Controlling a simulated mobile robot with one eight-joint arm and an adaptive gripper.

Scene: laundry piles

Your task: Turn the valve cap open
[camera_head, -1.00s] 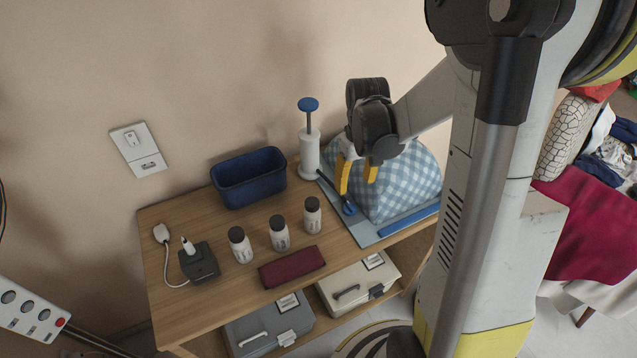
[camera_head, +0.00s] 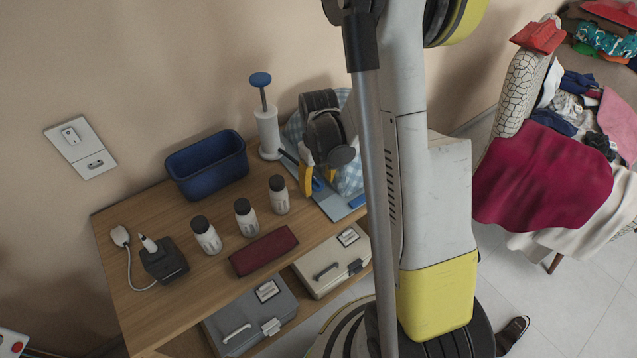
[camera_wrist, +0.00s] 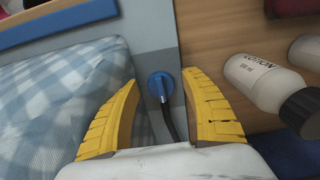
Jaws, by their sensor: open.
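The blue round valve cap (camera_wrist: 160,86) has a raised grip bar and sits on a grey-blue strip beside a blue checked bag (camera_wrist: 60,95). A black hose (camera_wrist: 168,122) runs from it. In the head view the cap (camera_head: 318,185) is partly hidden by my gripper. My gripper (camera_wrist: 160,80) is open, its two yellow fingers on either side of the cap with gaps. I cannot tell whether the tips are level with it. In the head view my gripper (camera_head: 318,178) is low over the table by the white hand pump (camera_head: 268,132).
Lotion bottles (camera_head: 243,217) stand left of my gripper; one lotion bottle (camera_wrist: 262,82) is close to the right finger. A blue bin (camera_head: 208,172), a dark red case (camera_head: 264,251) and a black charger (camera_head: 165,262) are on the wooden table (camera_head: 130,315).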

